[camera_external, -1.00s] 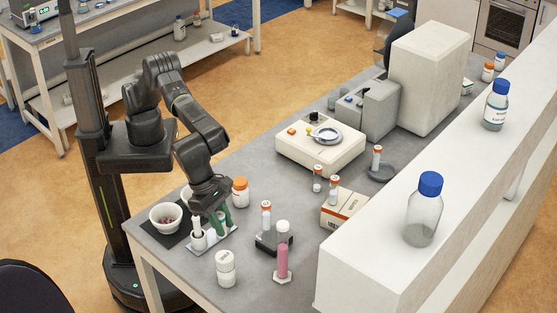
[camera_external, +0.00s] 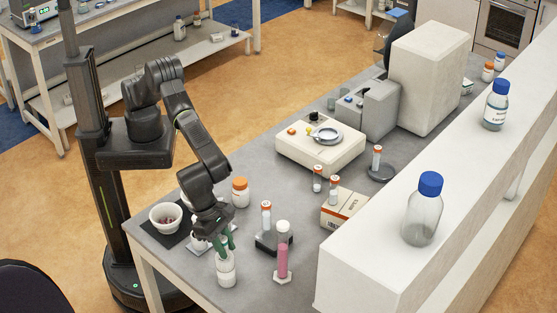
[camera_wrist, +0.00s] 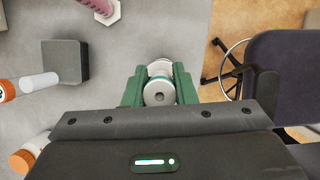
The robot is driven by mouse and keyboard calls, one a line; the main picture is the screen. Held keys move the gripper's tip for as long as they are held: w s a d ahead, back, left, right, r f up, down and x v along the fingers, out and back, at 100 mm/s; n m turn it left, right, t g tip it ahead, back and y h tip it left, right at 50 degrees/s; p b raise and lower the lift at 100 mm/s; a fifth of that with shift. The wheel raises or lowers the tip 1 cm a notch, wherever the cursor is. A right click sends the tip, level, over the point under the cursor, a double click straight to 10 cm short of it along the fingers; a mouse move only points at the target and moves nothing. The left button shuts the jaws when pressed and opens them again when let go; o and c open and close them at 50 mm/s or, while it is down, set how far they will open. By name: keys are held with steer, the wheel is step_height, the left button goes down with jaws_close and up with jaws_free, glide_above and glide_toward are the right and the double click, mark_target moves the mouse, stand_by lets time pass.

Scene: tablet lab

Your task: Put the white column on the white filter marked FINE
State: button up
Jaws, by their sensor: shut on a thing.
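My gripper (camera_external: 227,244) has green fingers and points down near the front left of the bench. A white cylinder (camera_external: 226,272), perhaps the filter, stands upright on the bench right under the fingers. A pale round edge (camera_wrist: 159,67) shows just beyond the held piece in the wrist view. The fingers hide the gap, so I cannot tell whether the two touch. I cannot read FINE anywhere.
A pink-filled tube (camera_external: 283,255) and a dark block with a vial (camera_external: 266,216) stand close on the right. A white bowl (camera_external: 166,217) on a black mat and an orange-capped jar (camera_external: 240,192) stand behind. The bench's front edge is near.

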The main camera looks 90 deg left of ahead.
steer(key=o, duration=1)
steer(key=b+v, duration=0.2)
steer(key=v, duration=1)
steer(key=shift+r, duration=0.2)
steer(key=shift+d, duration=0.1)
